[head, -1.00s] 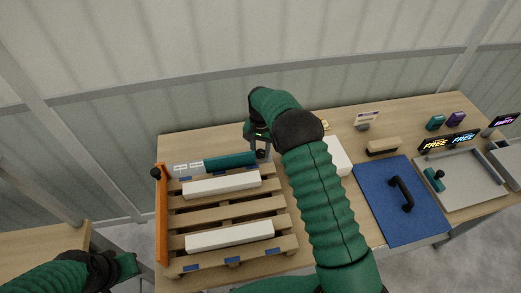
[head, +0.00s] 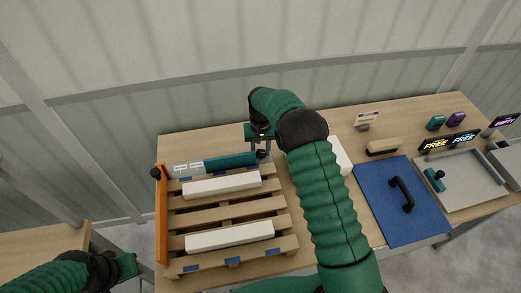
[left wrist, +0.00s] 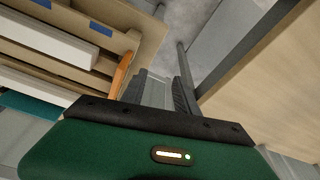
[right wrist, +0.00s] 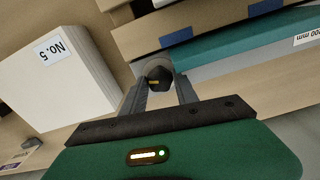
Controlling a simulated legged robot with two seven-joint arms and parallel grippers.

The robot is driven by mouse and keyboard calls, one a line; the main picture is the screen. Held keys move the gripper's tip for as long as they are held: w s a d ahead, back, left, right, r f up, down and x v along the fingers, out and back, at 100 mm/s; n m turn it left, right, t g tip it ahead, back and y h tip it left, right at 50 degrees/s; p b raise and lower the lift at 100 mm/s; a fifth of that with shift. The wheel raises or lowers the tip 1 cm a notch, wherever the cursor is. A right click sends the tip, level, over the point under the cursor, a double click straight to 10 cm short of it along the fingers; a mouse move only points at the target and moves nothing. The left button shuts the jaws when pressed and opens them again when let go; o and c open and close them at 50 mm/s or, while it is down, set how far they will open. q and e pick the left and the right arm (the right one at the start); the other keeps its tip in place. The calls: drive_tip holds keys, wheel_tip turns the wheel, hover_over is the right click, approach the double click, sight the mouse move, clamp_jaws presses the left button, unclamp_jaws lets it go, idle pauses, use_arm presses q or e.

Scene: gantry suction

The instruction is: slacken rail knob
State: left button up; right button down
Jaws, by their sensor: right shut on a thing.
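The teal rail (head: 232,160) lies along the far edge of the wooden pallet (head: 222,206). A dark knob (head: 262,154) is at its right end. In the right wrist view this knob (right wrist: 159,77) shows a yellow mark and sits between the fingertips. My right gripper (head: 260,146) is shut on it from above. An orange rail (head: 162,215) stands along the pallet's left side, with a black knob (head: 155,173) at its far end. My left gripper (left wrist: 165,85) is open and empty, low at the left of the head view (head: 134,265), apart from the pallet.
White bars (head: 222,185) lie on the pallet. A white block labelled No. 5 (right wrist: 60,75) stands close to my right gripper. A blue board (head: 385,205) with a black handle, a brush (head: 383,146) and a grey tray (head: 455,190) lie to the right.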

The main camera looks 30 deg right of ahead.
sight(261, 152)
drive_tip(key=shift+w+r, duration=0.1)
drive_tip(key=shift+r, duration=0.05)
drive_tip(key=c, duration=0.9)
unclamp_jaws()
drive_tip(key=shift+c, duration=0.2)
drive_tip(key=shift+r, duration=0.25)
wheel_tip(261, 152, up, 16)
drive_tip(key=b, duration=0.1)
drive_tip(key=shift+b, duration=0.3)
drive_tip(key=shift+c, duration=0.4)
